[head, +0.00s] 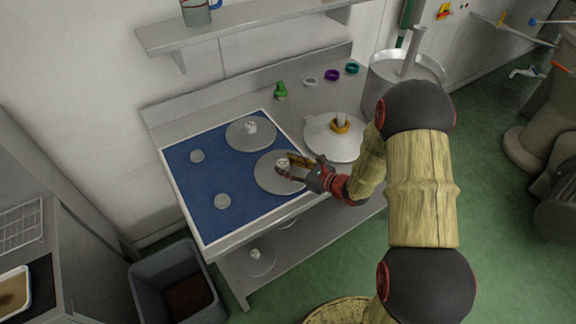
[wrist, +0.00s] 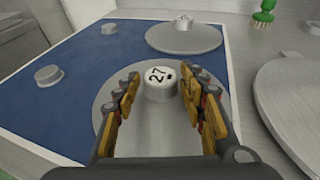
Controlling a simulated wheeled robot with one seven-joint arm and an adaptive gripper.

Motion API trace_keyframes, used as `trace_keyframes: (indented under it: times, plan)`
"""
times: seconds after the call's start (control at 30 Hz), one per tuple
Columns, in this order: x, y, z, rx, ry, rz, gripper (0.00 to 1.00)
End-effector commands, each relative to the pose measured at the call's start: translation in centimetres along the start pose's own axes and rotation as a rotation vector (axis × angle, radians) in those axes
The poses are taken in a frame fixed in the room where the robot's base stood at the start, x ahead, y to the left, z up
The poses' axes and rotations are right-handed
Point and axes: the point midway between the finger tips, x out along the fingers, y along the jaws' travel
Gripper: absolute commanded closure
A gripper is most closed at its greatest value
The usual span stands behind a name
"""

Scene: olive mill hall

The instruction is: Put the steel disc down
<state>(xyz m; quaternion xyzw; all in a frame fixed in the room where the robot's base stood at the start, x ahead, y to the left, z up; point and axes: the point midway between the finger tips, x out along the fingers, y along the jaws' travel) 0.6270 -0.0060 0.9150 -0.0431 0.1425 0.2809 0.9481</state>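A steel disc (head: 265,180) with a white knob lies flat on the right side of the blue mat (head: 200,180). In the wrist view the disc (wrist: 150,135) has the number 27 on top of its knob (wrist: 160,82). My gripper (head: 284,167) is at this knob. In the wrist view my gripper (wrist: 164,88) has one finger on each side of the knob, with gaps visible between fingers and knob. The fingers and palm hide parts of the disc. A second knobbed steel disc (head: 240,138) lies farther back on the mat.
Two small grey knobs (head: 197,156) (head: 222,201) stand on the mat's left. A larger lid-like disc (head: 322,148) is on the bench at right, near a green brush (head: 281,91). Another disc (head: 250,266) lies on the lower shelf. A grey bin (head: 180,288) stands below left.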

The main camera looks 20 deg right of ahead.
Motion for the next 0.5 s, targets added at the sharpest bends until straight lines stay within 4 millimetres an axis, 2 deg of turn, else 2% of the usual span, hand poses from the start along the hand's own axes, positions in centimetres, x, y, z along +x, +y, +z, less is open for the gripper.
trace_keyframes:
  times: [0.17,0.5]
  plan:
    - [-0.01,0.00,0.00,0.000,0.000,0.000,0.47]
    - [-0.10,0.00,0.30,0.000,0.000,0.000,0.47]
